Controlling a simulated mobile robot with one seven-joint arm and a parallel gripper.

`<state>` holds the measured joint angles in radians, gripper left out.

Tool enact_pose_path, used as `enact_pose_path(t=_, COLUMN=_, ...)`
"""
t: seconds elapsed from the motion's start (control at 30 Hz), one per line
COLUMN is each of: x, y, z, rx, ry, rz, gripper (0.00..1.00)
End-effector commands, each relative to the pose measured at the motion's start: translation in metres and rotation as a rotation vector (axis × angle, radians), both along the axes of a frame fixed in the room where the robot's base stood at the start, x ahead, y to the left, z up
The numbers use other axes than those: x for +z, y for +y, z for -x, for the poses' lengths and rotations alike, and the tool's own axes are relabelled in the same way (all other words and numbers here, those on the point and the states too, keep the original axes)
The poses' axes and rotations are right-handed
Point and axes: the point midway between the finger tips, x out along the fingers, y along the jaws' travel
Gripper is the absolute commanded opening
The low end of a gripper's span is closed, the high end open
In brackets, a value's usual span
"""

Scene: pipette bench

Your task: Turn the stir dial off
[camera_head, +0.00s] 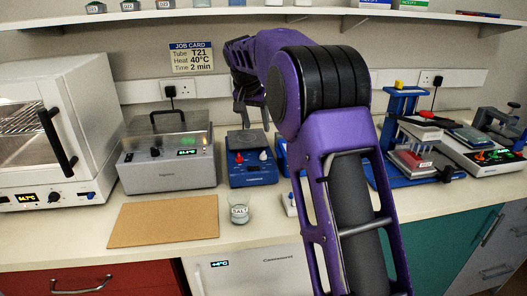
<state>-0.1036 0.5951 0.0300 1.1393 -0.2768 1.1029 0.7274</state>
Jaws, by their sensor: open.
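A blue hotplate stirrer (252,180) with a grey top plate stands on the bench left of centre. My purple arm reaches in from the lower right and hides the bench right of the stirrer.
A glass jar labelled SALT (239,210) stands in front of the stirrer. A lidded bath (168,160) and an oven (50,135) are to the left. A tan board (165,222) lies empty in front. A blue stand (400,105) and balance (480,150) are at right.

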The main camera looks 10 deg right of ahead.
Motion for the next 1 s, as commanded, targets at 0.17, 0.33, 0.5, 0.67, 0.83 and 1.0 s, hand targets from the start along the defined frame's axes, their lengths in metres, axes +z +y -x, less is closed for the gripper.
enact_pose_path(t=0.17, x=-0.04, y=-0.009, z=-0.013, rx=-0.002, ry=0.004, rz=0.001, gripper=0.6)
enact_pose_path(t=0.33, x=-0.074, y=-0.016, z=-0.026, rx=-0.002, ry=0.002, rz=0.0, gripper=0.6)
enact_pose_path(t=0.5, x=-0.101, y=-0.021, z=-0.036, rx=-0.001, ry=0.002, rz=0.001, gripper=0.6)
enact_pose_path(t=0.67, x=-0.116, y=-0.024, z=-0.042, rx=-0.001, ry=0.0, rz=0.0, gripper=0.6)
enact_pose_path(t=0.83, x=-0.121, y=-0.026, z=-0.044, rx=-0.001, ry=-0.001, rz=0.0, gripper=0.6)
enact_pose_path(t=1.0, x=-0.121, y=-0.026, z=-0.044, rx=-0.001, ry=-0.002, rz=0.001, gripper=0.6)
